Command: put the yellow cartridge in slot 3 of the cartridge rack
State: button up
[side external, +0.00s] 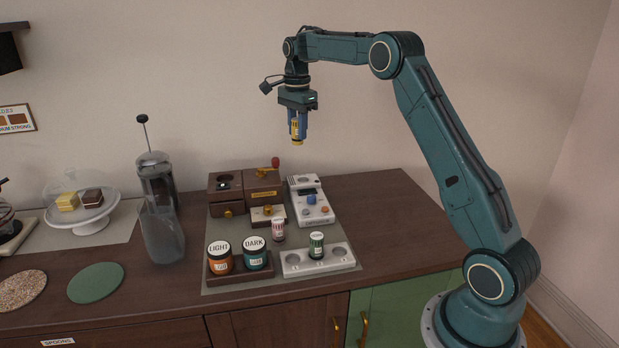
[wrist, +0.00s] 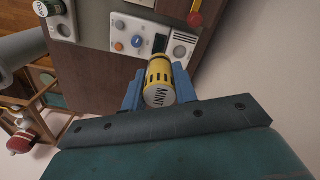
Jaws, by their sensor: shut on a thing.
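My gripper (side external: 298,128) is shut on the yellow cartridge (side external: 297,142) and holds it upright, high above the counter. In the wrist view the cartridge (wrist: 159,85) is yellow with dark slots and a pale end with lettering, between the blue fingers (wrist: 160,92). The white cartridge rack (side external: 293,262) lies near the counter's front edge, well below and apart from my gripper. A green cartridge (side external: 317,245) stands in its middle slot. The left and right slots look empty. Slot numbers cannot be read. Part of the rack (wrist: 62,25) shows at the wrist view's top left.
A pink-and-white cartridge (side external: 278,230) stands behind the rack. Jars labelled LIGHT (side external: 220,258) and DARK (side external: 255,253) sit left of it. A white device with knobs (side external: 312,208) and a wooden box with a red-knobbed handle (side external: 263,187) stand behind. The counter right of the mat is clear.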

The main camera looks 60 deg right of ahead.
jog(key=s+a+f, duration=0.5)
jog(key=s+a, duration=0.2)
jog(key=s, duration=0.3)
jog(key=s+a+f, duration=0.5)
jog(key=s+a, duration=0.2)
jog(key=s, duration=0.4)
jog(key=shift+f, duration=0.2)
jog(key=shift+s+a+f, duration=0.1)
jog(key=shift+f, duration=0.05)
jog(key=shift+f, duration=2.95)
jog(key=shift+f, duration=1.05)
jog(key=o, duration=1)
jog(key=shift+o, duration=0.2)
jog(key=shift+r, duration=0.1)
notch_tip(320, 180, up, 7)
jog(key=shift+r, duration=0.2)
